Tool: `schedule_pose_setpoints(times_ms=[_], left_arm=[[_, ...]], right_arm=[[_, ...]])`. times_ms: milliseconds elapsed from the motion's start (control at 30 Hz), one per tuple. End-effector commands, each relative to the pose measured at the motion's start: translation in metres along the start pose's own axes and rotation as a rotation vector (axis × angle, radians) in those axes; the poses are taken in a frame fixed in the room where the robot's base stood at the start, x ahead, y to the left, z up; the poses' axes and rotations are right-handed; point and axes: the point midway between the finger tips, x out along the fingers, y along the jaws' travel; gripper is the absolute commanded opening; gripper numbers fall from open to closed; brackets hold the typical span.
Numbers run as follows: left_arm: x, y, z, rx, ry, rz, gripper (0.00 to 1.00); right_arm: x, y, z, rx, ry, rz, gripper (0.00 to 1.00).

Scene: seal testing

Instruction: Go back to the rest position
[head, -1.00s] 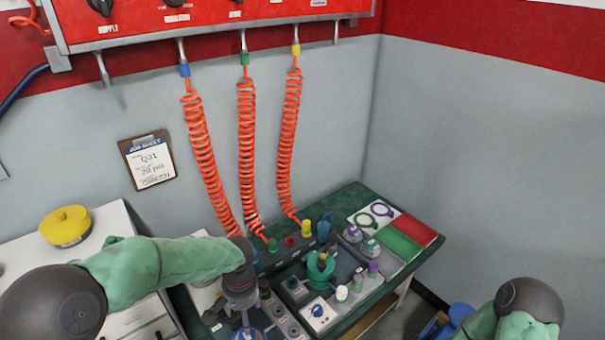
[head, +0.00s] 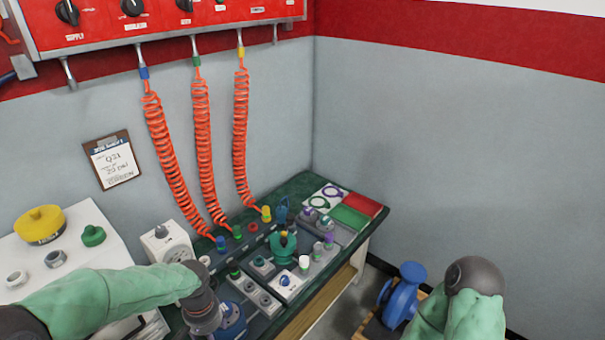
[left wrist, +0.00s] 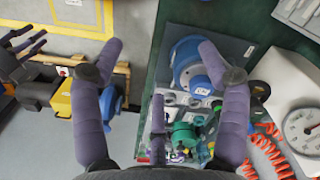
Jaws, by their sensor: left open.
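My left arm comes in at the lower left of the head view, with the dark wrist (head: 203,312) over the near left part of the green bench (head: 303,190). A blue round fixture (left wrist: 190,65) on the bench lies below the fingers. My right arm (head: 470,305) is at the lower right of the head view, its gripper out of that picture. A dark fingered gripper, seemingly my right one (left wrist: 22,52), shows at the left wrist view's edge.
The bench holds a green fixture (head: 284,246), small fittings and a red pad (head: 361,203). Orange coiled hoses (head: 203,150) hang from the red panel (head: 150,22). A white cabinet (head: 75,236) bears a yellow cap (head: 40,225). A blue valve (head: 402,295) sits right of the bench.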

Motion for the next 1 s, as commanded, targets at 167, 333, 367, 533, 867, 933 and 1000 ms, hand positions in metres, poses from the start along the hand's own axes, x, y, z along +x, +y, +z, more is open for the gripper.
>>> schedule_pose_setpoints(times_ms=[167,333,367,533,867,933,1000], left_arm=[[0.021,0.013,0.002,0.011,-0.008,0.043,0.75],[0.044,0.029,0.003,0.015,-0.008,0.096,0.75],[0.049,0.033,0.004,0.016,-0.009,0.106,0.75],[0.084,0.056,0.011,0.01,-0.011,0.18,0.75],[0.168,0.108,0.043,-0.071,0.003,0.332,0.75],[0.183,0.116,0.052,-0.097,0.008,0.35,0.75],[0.198,0.122,0.063,-0.124,0.012,0.362,0.75]], right_arm=[[0.001,0.0,0.0,0.0,0.0,0.0,0.4],[0.0,0.0,0.0,0.0,-0.001,0.0,0.4],[0.001,0.0,0.0,0.0,-0.001,0.0,0.4],[0.001,0.0,0.0,0.0,0.0,0.0,0.4],[0.001,0.0,0.0,0.0,-0.001,0.0,0.4],[0.001,0.0,0.0,0.0,-0.001,0.0,0.4],[0.001,0.0,0.0,0.0,-0.001,0.0,0.4]])
